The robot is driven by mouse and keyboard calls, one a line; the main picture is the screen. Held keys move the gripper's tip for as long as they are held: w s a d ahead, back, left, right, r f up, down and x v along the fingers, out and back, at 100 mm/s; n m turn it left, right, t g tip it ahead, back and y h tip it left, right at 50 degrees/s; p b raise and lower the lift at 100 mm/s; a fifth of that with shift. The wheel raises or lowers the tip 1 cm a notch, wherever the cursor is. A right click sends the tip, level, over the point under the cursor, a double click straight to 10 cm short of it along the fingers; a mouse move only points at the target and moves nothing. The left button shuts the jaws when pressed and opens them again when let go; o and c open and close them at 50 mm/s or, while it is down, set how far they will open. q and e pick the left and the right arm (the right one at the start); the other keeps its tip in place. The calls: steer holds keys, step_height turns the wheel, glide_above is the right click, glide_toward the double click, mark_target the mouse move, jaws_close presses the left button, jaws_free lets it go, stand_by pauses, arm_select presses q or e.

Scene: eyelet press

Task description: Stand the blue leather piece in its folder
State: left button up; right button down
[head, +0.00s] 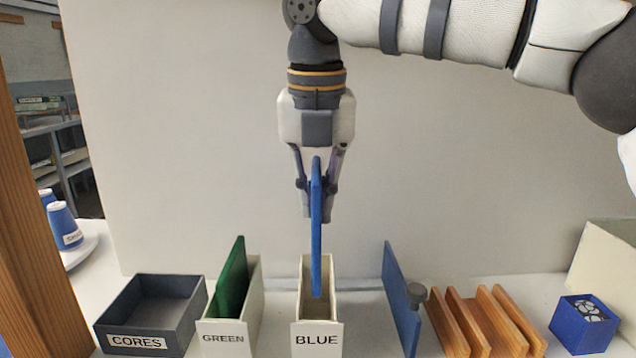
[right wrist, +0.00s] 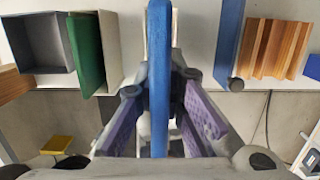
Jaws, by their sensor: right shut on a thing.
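The blue leather piece (head: 316,230) is a thin upright slab. My right gripper (head: 318,190) is shut on its upper part and points down. The folder labelled BLUE (head: 316,340) is a narrow, open-topped white box directly below. The lower end of the piece is at the folder's mouth in the head view; I cannot tell how far inside it is. In the right wrist view the blue piece (right wrist: 158,80) stands between the finger pads and hides most of the folder. My left gripper is in neither view.
A green piece (head: 233,278) stands in the GREEN folder (head: 222,338), left of the BLUE one. A dark CORES box (head: 140,342) is further left. To the right are a blue panel with a grey knob (head: 400,300), a wooden slotted rack (head: 490,322) and a blue box (head: 583,325).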

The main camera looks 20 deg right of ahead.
steer(key=shift+f, duration=5)
steer(key=c, duration=1.6)
jaws_free()
steer(key=r, duration=0.4)
steer(key=s+r, duration=0.1)
steer(key=r, duration=0.7)
steer(key=shift+s+a, duration=0.25)
steer(key=shift+s, duration=0.15)
steer(key=shift+f, duration=0.1)
